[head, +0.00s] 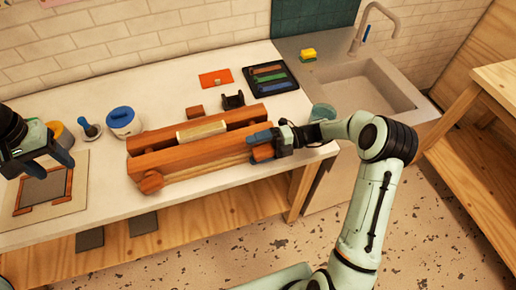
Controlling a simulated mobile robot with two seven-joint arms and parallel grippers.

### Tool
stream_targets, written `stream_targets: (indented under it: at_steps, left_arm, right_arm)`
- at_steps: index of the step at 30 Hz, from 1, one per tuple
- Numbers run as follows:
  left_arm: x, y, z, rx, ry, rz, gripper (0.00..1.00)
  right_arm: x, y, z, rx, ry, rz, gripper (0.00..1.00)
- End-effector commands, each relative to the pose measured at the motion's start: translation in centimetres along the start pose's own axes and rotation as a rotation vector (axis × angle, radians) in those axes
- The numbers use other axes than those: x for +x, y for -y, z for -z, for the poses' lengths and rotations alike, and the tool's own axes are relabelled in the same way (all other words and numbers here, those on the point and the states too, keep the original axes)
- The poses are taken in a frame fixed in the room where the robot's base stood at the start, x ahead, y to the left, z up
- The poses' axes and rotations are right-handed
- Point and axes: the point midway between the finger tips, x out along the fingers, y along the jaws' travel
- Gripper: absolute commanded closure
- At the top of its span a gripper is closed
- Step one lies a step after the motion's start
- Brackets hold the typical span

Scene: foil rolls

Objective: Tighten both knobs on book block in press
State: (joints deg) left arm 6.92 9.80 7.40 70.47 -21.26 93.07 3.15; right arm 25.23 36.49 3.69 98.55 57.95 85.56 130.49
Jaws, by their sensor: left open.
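The wooden press (190,157) lies on the white worktop, with a cream book block (201,131) between its long beams. Its left knob (151,181) is a round wooden piece at the front left and stands free. Its right knob (263,153) is at the front right end. My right gripper (264,144) is at this right knob, with a blue-grey finger over its top; the other finger is hidden, so its grip is unclear. My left gripper (42,163) is open and empty at the far left, well away from the press, above a framed board (47,210).
Behind the press are a blue-lidded pot (123,121), a small wooden block (195,111), a black holder (233,101), an orange card (215,78) and a black tray (271,77) of foil rolls. A sink (362,88) is at right.

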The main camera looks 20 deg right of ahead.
Motion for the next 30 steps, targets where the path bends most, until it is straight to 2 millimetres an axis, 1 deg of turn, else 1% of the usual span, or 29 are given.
stream_targets:
  at_steps: [1,6,11,12,17,30]
  left_arm:
    - [-0.7,0.0,0.3,0.0,-0.008,-0.001,0.43]
    - [-0.8,0.0,0.4,0.0,-0.01,-0.001,0.43]
    - [-0.9,-0.1,0.4,0.0,-0.011,-0.001,0.43]
    - [-0.9,-0.1,0.4,0.0,-0.011,-0.001,0.43]
    - [-0.8,0.0,0.4,0.0,-0.01,-0.001,0.43]
    - [-0.6,0.0,0.3,0.0,-0.007,-0.001,0.43]
  right_arm:
    - [-0.5,-7.5,-0.1,-0.063,-0.036,-0.205,0.24]
    - [-0.5,-8.2,-0.1,-0.063,-0.036,-0.207,0.24]
    - [-0.5,-8.3,-0.1,-0.065,-0.036,-0.206,0.24]
    - [0.2,-1.3,-0.7,-0.015,0.002,0.048,0.25]
    - [-0.3,-1.1,-0.7,-0.014,0.004,0.049,0.24]
    - [-3.6,-1.0,-0.6,-0.009,0.009,0.05,0.24]
